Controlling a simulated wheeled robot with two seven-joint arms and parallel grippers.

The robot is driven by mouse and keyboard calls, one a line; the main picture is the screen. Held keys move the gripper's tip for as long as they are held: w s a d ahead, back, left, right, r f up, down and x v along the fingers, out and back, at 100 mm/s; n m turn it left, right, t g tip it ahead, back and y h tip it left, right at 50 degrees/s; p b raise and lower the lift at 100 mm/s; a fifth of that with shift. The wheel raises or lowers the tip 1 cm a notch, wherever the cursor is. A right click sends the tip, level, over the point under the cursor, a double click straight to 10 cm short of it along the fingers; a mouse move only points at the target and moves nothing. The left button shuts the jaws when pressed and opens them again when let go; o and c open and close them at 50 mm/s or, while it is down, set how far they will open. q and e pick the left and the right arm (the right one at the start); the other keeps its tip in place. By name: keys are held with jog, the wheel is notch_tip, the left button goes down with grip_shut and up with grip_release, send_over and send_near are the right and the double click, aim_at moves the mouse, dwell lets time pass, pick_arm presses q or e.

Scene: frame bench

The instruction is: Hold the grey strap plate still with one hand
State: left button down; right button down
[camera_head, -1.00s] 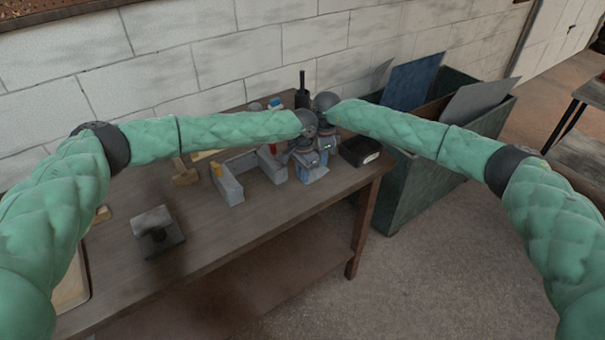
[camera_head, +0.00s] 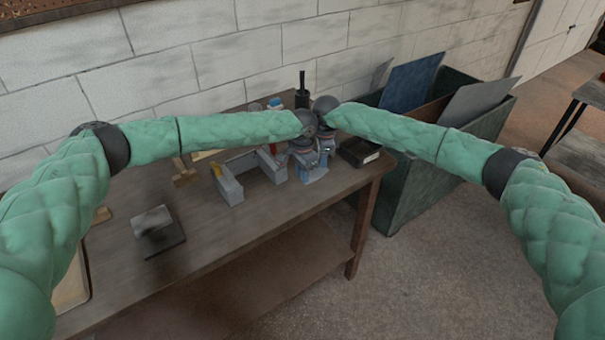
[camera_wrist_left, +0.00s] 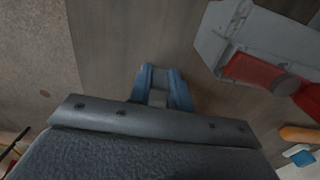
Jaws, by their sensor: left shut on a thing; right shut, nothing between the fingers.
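My left gripper (camera_head: 306,174) is low over the right part of the bench, its fingers partly hidden by the wrist in the head view. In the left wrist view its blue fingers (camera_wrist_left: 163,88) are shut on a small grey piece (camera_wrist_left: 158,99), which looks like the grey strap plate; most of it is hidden. My right gripper (camera_head: 324,152) is shut and empty, close beside the left one and partly overlapped with it.
A grey block fixture (camera_head: 229,187) with red parts stands left of the grippers on the bench (camera_head: 215,238). A black tray (camera_head: 358,153) lies to their right. A small dark stand (camera_head: 165,242) is at the front left. A green bin (camera_head: 413,190) stands beyond the bench's right edge.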

jog(key=shift+s+f, duration=0.2)
jog(key=shift+f, duration=0.65)
jog(key=shift+w+r, duration=0.15)
jog(key=shift+r, duration=0.9)
notch_tip(320, 180, up, 6)
jog(key=shift+r, duration=0.2)
jog(key=shift+w+d+r, duration=0.1)
jog(key=shift+r, duration=0.05)
dwell(0.5)
jog(key=shift+f, duration=3.3)
jog(key=shift+f, duration=0.65)
jog(key=shift+d+f, duration=0.1)
jog(key=shift+f, duration=0.25)
